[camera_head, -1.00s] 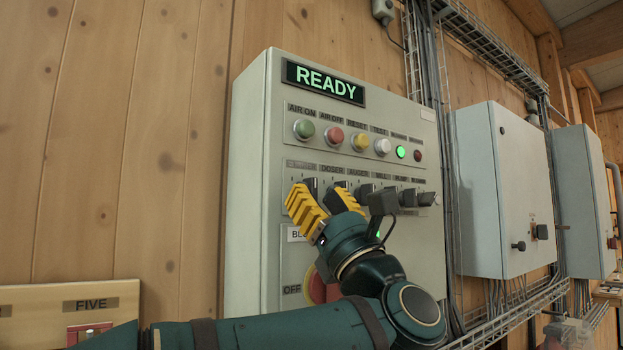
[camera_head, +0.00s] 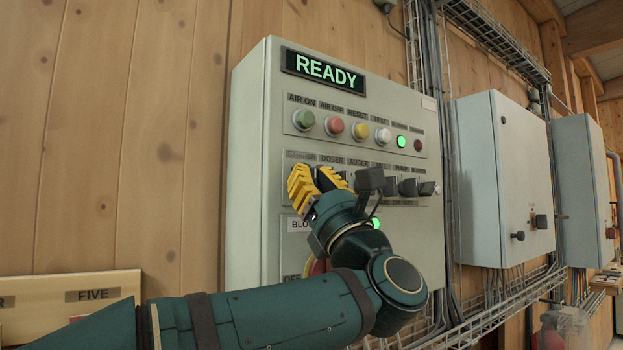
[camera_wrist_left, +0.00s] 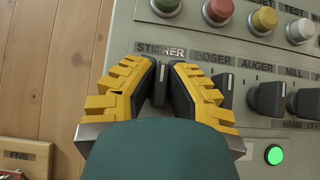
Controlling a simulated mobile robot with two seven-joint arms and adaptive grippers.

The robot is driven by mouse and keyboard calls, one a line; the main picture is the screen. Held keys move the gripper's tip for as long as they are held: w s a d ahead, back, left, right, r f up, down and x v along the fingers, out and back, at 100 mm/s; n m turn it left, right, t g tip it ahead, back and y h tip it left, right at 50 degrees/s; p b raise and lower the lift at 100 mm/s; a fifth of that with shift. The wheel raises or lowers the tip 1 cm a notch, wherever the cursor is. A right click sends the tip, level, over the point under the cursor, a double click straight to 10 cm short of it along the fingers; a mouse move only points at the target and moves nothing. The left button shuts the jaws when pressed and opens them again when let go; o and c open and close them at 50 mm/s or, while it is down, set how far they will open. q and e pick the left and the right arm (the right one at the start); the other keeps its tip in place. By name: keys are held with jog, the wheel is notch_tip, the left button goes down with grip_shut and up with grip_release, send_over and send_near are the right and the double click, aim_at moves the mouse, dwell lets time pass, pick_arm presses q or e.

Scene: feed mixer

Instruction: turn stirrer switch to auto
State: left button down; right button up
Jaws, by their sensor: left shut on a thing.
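The stirrer switch (camera_wrist_left: 161,80) is a black knob under the STIRRER label (camera_wrist_left: 160,50). It stands about upright between the yellow fingers of my left gripper (camera_wrist_left: 162,90), which are shut on it. In the head view my left gripper (camera_head: 317,184) is at the left end of the switch row and mostly hides the stirrer knob. The doser switch (camera_wrist_left: 223,84) is just right of the right finger, very close to it. The lettering for the stirrer positions is hidden by the gripper. My right gripper is not in view.
The grey panel (camera_head: 247,150) has a READY display (camera_head: 323,70) and a row of buttons (camera_head: 361,131) above the switches. The auger switch (camera_wrist_left: 268,98) is farther right. A red and yellow OFF switch (camera_head: 317,267) sits below, partly behind my arm. Grey cabinets (camera_head: 500,180) stand right.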

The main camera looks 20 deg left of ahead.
pick_arm(q)
jog(key=shift+m+t+h+b, duration=0.7)
jog(key=shift+m+t+h, duration=0.2)
jog(key=shift+m, duration=0.45)
jog(key=shift+m+t+h+b, duration=0.65)
jog(key=shift+m+t+h, duration=0.25)
jog(key=shift+m, duration=0.45)
jog(key=m+t+h+b, duration=0.1)
jog(key=m+t+h, duration=0.1)
jog(key=m+h, duration=0.1)
jog(key=shift+m, duration=0.3)
jog(key=m+t+h, duration=0.1)
jog(key=m+h, duration=0.3)
jog(key=shift+r+m, duration=0.15)
jog(key=shift+m, duration=0.15)
jog(key=m+h+p, duration=0.1)
jog(key=m+h, duration=0.1)
jog(key=shift+m+h, duration=0.3)
jog(key=shift+m, duration=0.1)
jog(key=shift+m+h+p, duration=0.5)
jog(key=shift+m, duration=0.2)
jog(key=c, duration=1)
grip_release()
jog(key=shift+w, duration=0.1)
jog(key=shift+d+f, duration=0.1)
jog(key=shift+f, duration=0.1)
